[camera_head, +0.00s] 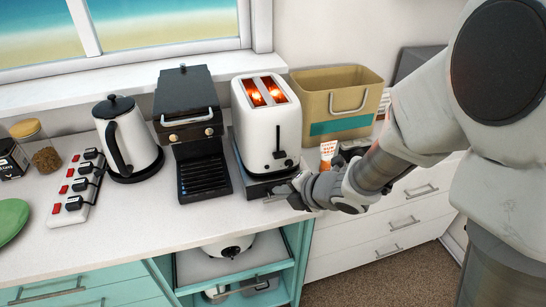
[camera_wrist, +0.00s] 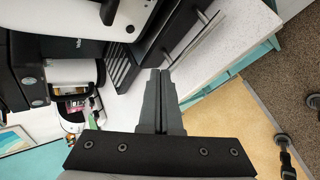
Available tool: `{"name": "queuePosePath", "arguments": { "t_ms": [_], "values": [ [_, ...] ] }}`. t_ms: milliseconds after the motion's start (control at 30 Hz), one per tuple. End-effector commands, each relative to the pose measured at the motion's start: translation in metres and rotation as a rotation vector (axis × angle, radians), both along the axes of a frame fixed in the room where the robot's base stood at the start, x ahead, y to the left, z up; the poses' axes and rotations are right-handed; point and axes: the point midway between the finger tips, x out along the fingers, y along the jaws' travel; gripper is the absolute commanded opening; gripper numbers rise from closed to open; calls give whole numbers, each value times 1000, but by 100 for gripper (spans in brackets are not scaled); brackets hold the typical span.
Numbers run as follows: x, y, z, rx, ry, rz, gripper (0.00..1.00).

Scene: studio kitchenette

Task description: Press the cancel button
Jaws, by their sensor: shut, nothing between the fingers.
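The white toaster (camera_head: 262,122) stands on the counter on a dark base, with both slots glowing orange. Its front has a dark lever (camera_head: 277,155) and a small dark round control (camera_head: 288,163); I cannot read which part is the cancel button. In the wrist view the toaster's white body (camera_wrist: 60,17) is at the top left, with its lever (camera_wrist: 109,12) and round control (camera_wrist: 130,29). My gripper (camera_head: 292,190) is low in front of the toaster's right side, over the counter edge. In the wrist view its fingers (camera_wrist: 160,72) are together and empty, apart from the controls.
A black coffee machine or grill (camera_head: 188,125) stands left of the toaster, then a kettle (camera_head: 126,140) and a power strip (camera_head: 75,190). A tan bin (camera_head: 335,88) is behind on the right. A metal handle (camera_wrist: 193,38) projects near my fingertips.

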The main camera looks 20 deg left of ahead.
Motion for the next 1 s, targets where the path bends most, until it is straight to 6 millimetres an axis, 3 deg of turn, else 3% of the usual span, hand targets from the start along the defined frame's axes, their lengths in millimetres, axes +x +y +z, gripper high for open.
{"name": "queuePosePath", "arguments": {
  "t_ms": [400,1000],
  "values": [
    [44,26,1,-1,0,0,0],
    [49,30,0,0,0,0,0]
  ]
}}
